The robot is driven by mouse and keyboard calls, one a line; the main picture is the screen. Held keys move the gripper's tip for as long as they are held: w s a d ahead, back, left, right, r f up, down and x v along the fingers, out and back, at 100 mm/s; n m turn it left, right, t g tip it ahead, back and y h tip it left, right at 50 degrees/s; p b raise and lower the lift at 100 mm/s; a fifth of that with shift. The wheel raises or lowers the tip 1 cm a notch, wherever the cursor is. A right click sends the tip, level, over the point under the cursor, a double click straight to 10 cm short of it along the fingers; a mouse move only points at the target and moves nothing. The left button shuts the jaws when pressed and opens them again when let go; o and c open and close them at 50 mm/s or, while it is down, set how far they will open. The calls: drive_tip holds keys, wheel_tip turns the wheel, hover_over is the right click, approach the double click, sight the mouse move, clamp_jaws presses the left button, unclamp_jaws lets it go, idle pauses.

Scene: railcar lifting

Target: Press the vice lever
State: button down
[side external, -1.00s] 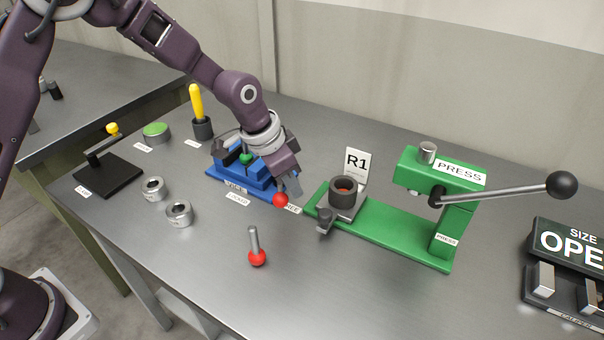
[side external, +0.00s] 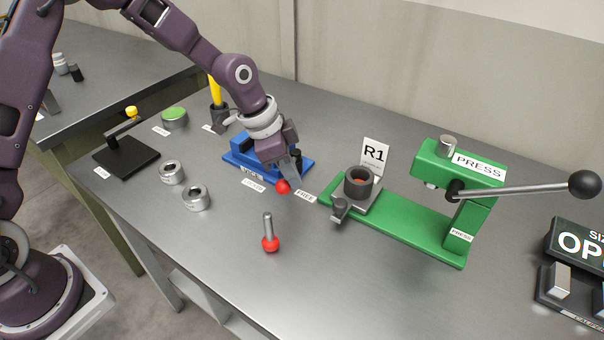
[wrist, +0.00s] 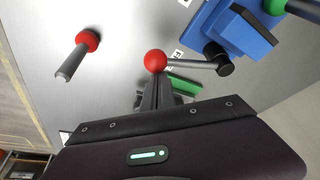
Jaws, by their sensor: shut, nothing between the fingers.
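The blue vice (side external: 234,160) stands mid-table, partly hidden behind my gripper in the side view; part of it also shows at the top right of the wrist view (wrist: 242,32). Its lever, a grey rod (wrist: 195,64), ends in a red ball knob (side external: 283,186), also seen in the wrist view (wrist: 155,61). The knob is between the LOCKED label (side external: 254,185) and the FREE label (side external: 306,196). My gripper (side external: 294,176) is shut and empty, pointing down right beside the knob; its fingertips (wrist: 157,84) appear to touch it.
A green press (side external: 400,222) with a long handle is to the right. The front table is mostly clear.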

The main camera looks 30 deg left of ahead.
drive_tip(key=a+m, duration=0.1)
drive_tip(key=s+a+m+g, duration=0.1)
drive_tip(key=a+m, duration=0.1)
drive_tip(key=shift+s+m+h, duration=0.1)
drive_tip(key=shift+m+h, duration=0.2)
drive_tip(key=shift+h, duration=0.1)
drive_tip(key=shift+s+a+m+g, duration=0.1)
drive_tip(key=shift+a+m+g, duration=0.3)
drive_tip(key=shift+a+m, duration=0.5)
drive_tip(key=a+m, duration=0.1)
drive_tip(key=a+m+g, duration=0.1)
drive_tip(key=m, duration=0.1)
drive_tip(key=a+m, duration=0.1)
drive_tip(key=shift+w+a, duration=0.25)
drive_tip(key=shift+a, duration=0.05)
drive_tip(key=shift+w+a, duration=0.2)
drive_tip(key=shift+a, duration=0.3)
drive_tip(key=shift+a, duration=0.15)
drive_tip(key=d, duration=0.3)
drive_tip(key=shift+s+d+r+m, duration=0.25)
drive_tip(key=shift+s+r+m, duration=0.05)
drive_tip(key=shift+s+r, duration=0.1)
drive_tip(key=v, duration=0.9)
drive_tip(key=shift+w+r, duration=0.25)
drive_tip(key=shift+r, duration=0.2)
